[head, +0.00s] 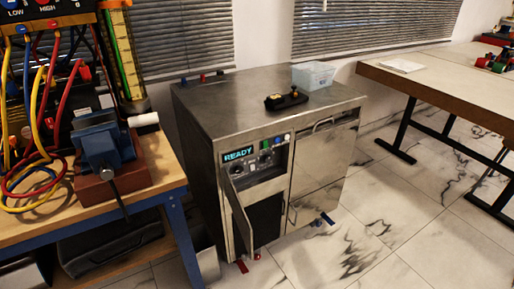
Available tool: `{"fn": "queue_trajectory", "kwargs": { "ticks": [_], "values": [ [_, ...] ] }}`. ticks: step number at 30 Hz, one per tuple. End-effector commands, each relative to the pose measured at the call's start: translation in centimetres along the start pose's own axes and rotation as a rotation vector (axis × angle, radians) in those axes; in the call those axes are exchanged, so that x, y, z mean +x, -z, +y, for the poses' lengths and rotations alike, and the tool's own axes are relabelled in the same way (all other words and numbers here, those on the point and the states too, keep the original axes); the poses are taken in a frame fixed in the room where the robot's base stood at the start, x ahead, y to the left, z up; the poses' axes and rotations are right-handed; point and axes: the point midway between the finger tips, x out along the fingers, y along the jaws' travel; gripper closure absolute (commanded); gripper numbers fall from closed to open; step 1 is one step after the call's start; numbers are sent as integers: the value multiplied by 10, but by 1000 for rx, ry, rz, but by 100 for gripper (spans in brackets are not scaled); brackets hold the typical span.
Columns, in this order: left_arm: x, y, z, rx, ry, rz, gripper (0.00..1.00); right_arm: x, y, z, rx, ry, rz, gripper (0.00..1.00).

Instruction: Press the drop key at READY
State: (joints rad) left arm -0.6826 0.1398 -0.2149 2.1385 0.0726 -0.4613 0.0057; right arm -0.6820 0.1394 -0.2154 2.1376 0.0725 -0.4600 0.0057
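A steel cabinet (305,180) stands on the floor in mid-view. Its upper left front carries a control panel with a lit display (238,154) that reads READY in blue-green letters. Small green, blue and white buttons or lamps (278,139) sit in a row to the right of the display. Dark knobs or keys (264,160) lie below them, too small to read, so I cannot tell which one is the drop key. A narrow flap door (238,215) below the panel stands open over a dark recess (265,220). Neither of my grippers is in view.
A black handheld device (286,99) and a translucent bluish bin (313,75) stand on the cabinet top. At left, a workbench (160,180) holds a blue vise (103,145) and coloured cables (40,130). A table (440,85) stands at right. The floor in front right is clear.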

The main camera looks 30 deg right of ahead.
Motion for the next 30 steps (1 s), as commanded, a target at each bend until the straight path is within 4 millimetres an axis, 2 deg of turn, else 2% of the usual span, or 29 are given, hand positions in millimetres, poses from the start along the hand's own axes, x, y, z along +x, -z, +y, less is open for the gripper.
{"fn": "queue_trajectory", "kwargs": {
  "ticks": [1,3,4,30],
  "values": [
    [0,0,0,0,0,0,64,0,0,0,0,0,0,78],
    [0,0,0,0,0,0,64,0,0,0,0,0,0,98],
    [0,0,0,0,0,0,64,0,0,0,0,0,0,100],
    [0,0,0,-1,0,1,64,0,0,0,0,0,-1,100]
  ]
}}
